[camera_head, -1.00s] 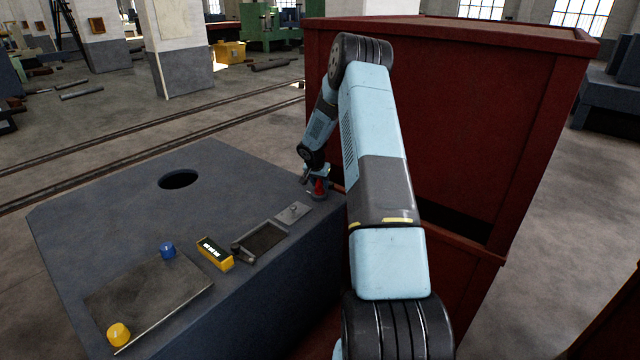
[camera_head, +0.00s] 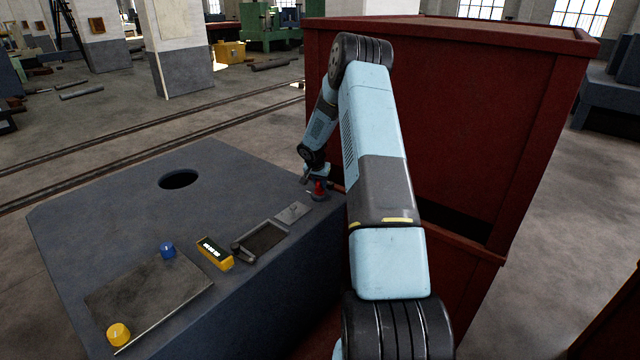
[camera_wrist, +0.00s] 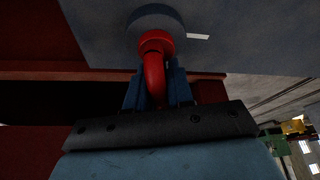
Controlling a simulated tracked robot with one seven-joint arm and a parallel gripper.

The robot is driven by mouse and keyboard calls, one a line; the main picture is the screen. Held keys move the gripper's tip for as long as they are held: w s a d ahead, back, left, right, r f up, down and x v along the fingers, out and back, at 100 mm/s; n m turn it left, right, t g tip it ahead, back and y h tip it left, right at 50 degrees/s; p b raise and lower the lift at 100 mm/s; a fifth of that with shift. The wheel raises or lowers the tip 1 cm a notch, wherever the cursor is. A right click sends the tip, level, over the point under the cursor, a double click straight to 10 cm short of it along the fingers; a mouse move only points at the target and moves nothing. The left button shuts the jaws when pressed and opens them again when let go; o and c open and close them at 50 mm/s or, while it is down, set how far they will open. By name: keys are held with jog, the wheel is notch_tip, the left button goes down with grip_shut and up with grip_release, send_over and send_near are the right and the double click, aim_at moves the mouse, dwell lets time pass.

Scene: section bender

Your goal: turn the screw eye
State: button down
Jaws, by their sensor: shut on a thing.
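The red screw eye (camera_wrist: 155,62) fills the middle of the wrist view and stands on a round grey base (camera_wrist: 152,20) on the machine top. In the head view the screw eye (camera_head: 319,188) is small, at the right edge of the grey top. My gripper (camera_wrist: 156,88) is shut on it, with one blue finger on each side of the red curve. In the head view my gripper (camera_head: 314,176) is at the screw eye and partly hides it. The fingertip contact itself is too dark to see clearly.
A tall red cabinet (camera_head: 470,110) stands close on the right of the arm. On the grey top (camera_head: 110,215) lie a yellow display box (camera_head: 214,253), a dark tray (camera_head: 262,240), a plate with a blue knob (camera_head: 167,250) and a yellow knob (camera_head: 118,334), and a round hole (camera_head: 178,180).

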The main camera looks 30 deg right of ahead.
jog(key=n+y, duration=0.1)
jog(key=n, duration=0.2)
jog(key=n+t+y, duration=0.1)
jog(key=n, duration=0.2)
jog(key=shift+w+a+t, duration=0.1)
jog(key=shift+w+t, duration=0.05)
jog(key=shift+t, duration=0.15)
jog(key=n+y, duration=0.1)
jog(key=n, duration=0.2)
jog(key=n+y, duration=0.1)
jog(key=n, duration=0.2)
jog(key=shift+a+n+y, duration=0.2)
jog(key=shift+n+y, duration=0.1)
jog(key=shift+n, duration=0.1)
jog(key=n, duration=0.2)
jog(key=n+y, duration=0.1)
jog(key=n, duration=0.1)
jog(key=shift+a+g+y, duration=0.15)
jog(key=shift+g+y, duration=0.15)
jog(key=shift+g, duration=0.1)
jog(key=shift+n+g+y, duration=0.6)
jog(key=shift+n, duration=1.8)
jog(key=c, duration=1.1)
grip_release()
jog(key=shift+a, duration=0.1)
